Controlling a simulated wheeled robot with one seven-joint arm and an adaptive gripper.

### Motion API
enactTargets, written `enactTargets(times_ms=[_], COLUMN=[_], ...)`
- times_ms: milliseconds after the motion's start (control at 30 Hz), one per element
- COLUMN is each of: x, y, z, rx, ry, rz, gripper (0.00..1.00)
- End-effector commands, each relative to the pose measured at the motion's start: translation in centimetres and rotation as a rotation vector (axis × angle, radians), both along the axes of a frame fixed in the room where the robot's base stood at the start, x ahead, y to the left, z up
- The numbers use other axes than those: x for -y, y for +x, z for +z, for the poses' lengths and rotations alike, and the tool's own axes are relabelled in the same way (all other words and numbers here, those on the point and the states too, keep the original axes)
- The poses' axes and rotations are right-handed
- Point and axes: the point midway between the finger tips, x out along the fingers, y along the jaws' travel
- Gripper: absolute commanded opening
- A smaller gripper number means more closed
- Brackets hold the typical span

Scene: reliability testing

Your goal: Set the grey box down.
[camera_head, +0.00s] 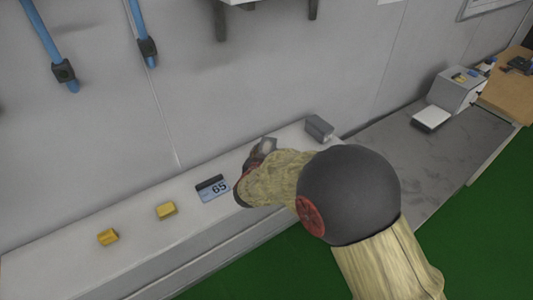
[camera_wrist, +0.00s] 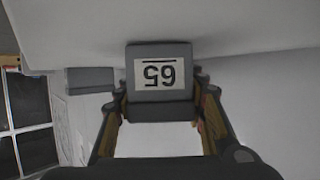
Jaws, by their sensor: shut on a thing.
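The grey box (camera_wrist: 160,53) carries a white label reading 65, upside down in the wrist view, and sits between my fingertips. My gripper (camera_wrist: 160,105) is shut on it, with one finger on each side. My gripper's fingers are partly hidden by my wrist there. I cannot tell whether the box's underside touches the ledge.
Another grey box (camera_head: 319,128) stands on the ledge to the right; it also shows at the left in the wrist view (camera_wrist: 90,78). Two yellow blocks (camera_head: 108,237) (camera_head: 166,210) lie to the left. A wall (camera_head: 250,70) rises behind.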

Motion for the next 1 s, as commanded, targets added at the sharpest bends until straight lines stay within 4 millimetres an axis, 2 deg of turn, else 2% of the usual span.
enactTargets(times_ms=[67,100,400,767,867,1000], x=[0.0,0.0,0.0,0.0,-0.3,-0.7], y=[0.0,0.0,0.0,0.0,-0.9,-3.2], z=[-0.2,-0.3,-0.3,0.1,0.6,1.6], rx=[0.002,-0.001,-0.001,0.0,0.0,-0.001], ry=[0.001,0.0,0.0,0.0,-0.001,0.0], rz=[0.0,0.0,0.0,0.0,0.004,0.003], gripper=[0.01,0.42,0.59,0.59,0.59,0.59])
